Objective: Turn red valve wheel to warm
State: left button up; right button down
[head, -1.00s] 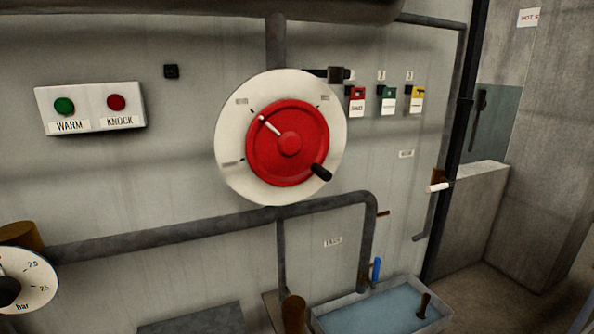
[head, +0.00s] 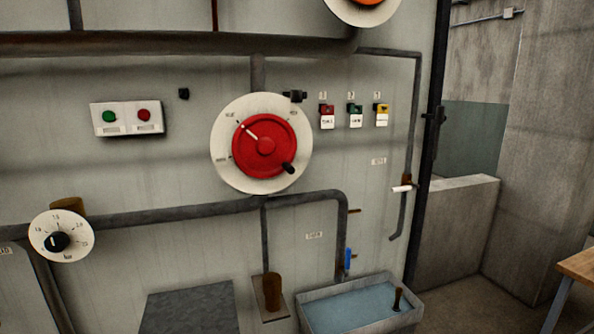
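The red valve wheel (head: 276,158) sits on a round white dial plate (head: 224,162) on the grey panel. It has a white pointer line aimed to the upper left and a black knob at its lower right. Small labels stand around the plate's rim, too small to read surely. Neither of my grippers is in the head view, and nothing touches the wheel.
A white box (head: 127,130) with a green and a red button is left of the wheel. Several coloured tags hang at right. A water basin (head: 316,316) and a grey block (head: 190,308) stand below. Pipes run around the wheel.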

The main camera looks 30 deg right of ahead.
aim_at(265, 146)
jog(key=z, duration=0.95)
